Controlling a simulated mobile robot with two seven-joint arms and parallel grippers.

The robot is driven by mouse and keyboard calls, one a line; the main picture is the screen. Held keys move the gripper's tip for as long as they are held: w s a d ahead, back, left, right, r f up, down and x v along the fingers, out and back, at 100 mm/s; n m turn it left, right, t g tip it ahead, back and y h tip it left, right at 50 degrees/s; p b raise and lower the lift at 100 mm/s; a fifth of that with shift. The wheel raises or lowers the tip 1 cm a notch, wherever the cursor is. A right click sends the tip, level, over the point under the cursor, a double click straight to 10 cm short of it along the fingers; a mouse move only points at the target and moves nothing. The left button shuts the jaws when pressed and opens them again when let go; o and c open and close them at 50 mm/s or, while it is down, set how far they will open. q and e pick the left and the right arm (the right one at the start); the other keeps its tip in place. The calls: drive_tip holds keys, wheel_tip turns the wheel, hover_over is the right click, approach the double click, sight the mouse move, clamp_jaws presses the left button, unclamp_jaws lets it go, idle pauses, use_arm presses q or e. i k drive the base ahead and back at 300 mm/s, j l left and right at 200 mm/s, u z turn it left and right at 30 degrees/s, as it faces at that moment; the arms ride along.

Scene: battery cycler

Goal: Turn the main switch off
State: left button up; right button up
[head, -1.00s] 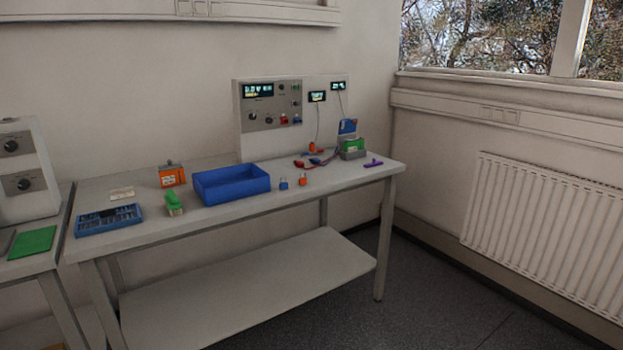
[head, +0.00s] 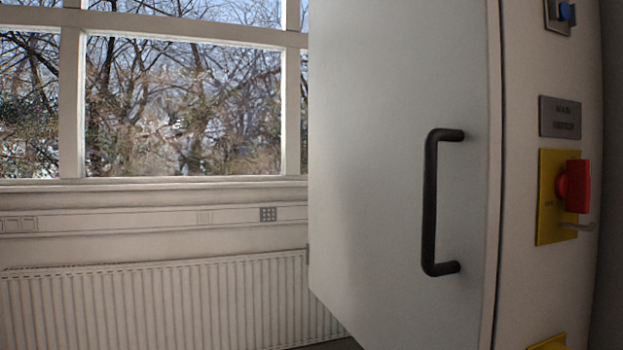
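A red rotary switch knob (head: 573,187) sits on a yellow plate (head: 549,215) at the right of the head view. A grey label plate (head: 560,117), its text hard to read, is fixed just above it. Neither of my grippers is in view.
The cabinet's broad grey door (head: 400,80) has a black bar handle (head: 431,200) that sticks out. A blue knob (head: 565,11) is above the label. Part of another yellow plate (head: 549,342) is at the bottom. A window and a white radiator (head: 160,305) are at the left.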

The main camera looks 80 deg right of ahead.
sight(574, 184)
drive_tip(key=k+z, duration=0.1)
drive_tip(key=z, duration=0.25)
drive_tip(key=k+z, duration=0.1)
drive_tip(key=z, duration=3.05)
drive_tip(key=l+u, duration=0.15)
drive_tip(key=l, duration=0.65)
drive_tip(key=l+u, duration=0.15)
drive_tip(key=l, duration=0.65)
drive_tip(key=k+l+u, duration=0.15)
drive_tip(key=l, duration=0.6)
